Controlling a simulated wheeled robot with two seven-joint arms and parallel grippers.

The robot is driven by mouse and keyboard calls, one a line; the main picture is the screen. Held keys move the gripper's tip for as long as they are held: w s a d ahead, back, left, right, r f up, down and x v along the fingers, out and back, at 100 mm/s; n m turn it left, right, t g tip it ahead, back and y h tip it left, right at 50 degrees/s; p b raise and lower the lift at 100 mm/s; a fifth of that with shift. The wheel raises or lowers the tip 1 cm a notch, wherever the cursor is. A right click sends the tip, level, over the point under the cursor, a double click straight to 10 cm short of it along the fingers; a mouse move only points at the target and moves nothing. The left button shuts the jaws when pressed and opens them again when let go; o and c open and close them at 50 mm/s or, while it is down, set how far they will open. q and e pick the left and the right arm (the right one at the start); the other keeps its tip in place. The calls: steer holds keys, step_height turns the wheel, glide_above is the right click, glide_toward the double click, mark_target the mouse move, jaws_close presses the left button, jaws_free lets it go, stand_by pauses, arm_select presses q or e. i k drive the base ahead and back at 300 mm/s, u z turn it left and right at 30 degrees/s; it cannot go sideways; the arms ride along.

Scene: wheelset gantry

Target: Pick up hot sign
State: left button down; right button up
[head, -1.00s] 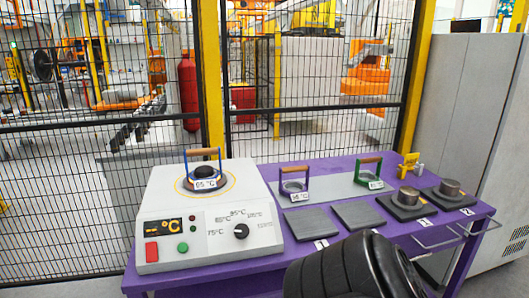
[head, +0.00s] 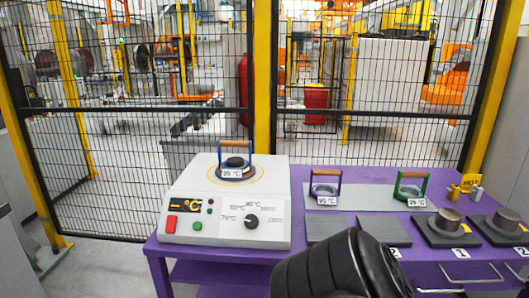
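A small yellow sign (head: 470,181) with dark lettering too small to read clearly stands at the back right of the purple table (head: 300,262). It is beside the green-framed ring tool and behind the dark blocks with metal cylinders. A yellow and grey piece shows at its lower edge. Neither of my grippers shows. A black rounded part of my arm covers the front middle of the table, with no fingers in sight.
A white heater box (head: 228,229) with a knob and a blue-handled ring tool (head: 235,164) stands at the left. Two more ring tools (head: 325,190) (head: 411,190) stand on a grey plate. Dark blocks (head: 446,228) sit at right. A mesh fence (head: 130,170) runs behind.

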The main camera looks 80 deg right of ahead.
mark_target(468, 181)
steer(key=k, duration=2)
steer(key=z, duration=1.65)
